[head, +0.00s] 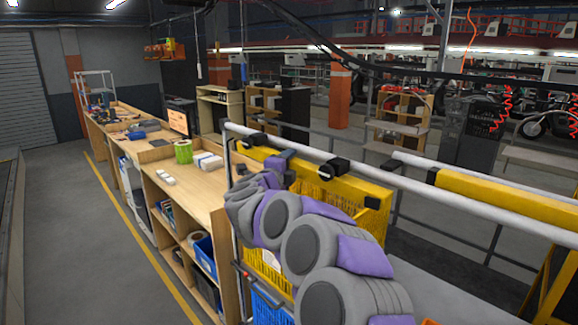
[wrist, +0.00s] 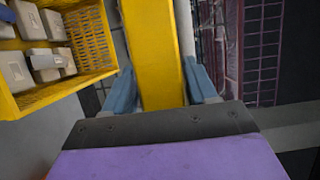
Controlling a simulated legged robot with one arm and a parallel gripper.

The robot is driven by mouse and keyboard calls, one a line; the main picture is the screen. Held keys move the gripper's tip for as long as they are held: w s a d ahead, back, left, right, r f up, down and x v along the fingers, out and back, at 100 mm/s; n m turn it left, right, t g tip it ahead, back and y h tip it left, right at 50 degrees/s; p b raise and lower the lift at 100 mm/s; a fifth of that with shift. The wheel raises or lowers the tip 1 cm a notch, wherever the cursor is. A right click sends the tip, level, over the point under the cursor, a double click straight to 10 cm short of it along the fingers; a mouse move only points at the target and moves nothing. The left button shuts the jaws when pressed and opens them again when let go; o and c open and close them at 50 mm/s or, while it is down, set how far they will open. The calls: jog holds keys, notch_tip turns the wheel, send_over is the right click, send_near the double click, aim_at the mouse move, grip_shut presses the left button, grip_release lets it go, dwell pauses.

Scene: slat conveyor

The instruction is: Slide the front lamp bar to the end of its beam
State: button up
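A yellow bar (wrist: 150,35) runs down the middle of the wrist view, between the two blue fingers of my gripper (wrist: 159,78). One finger shows along each side of the bar. I cannot tell whether they press on it. In the head view, my grey and purple arm reaches away and hides the gripper. A yellow beam (head: 338,190) with black fittings lies beyond the arm. Another yellow length (head: 505,198) lies along the white rail (head: 415,185) on the right. I cannot tell which of these is the front lamp bar.
A yellow crate (wrist: 97,42) of pale boxes is left of the bar in the wrist view. Wooden workbenches (head: 190,185) stand left of my arm in the head view, with a blue bin (head: 205,257) on a shelf. The grey floor (head: 80,240) at far left is clear.

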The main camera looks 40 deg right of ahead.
jog(key=shift+f, duration=0.1)
grip_shut()
jog(key=shift+s, duration=0.15)
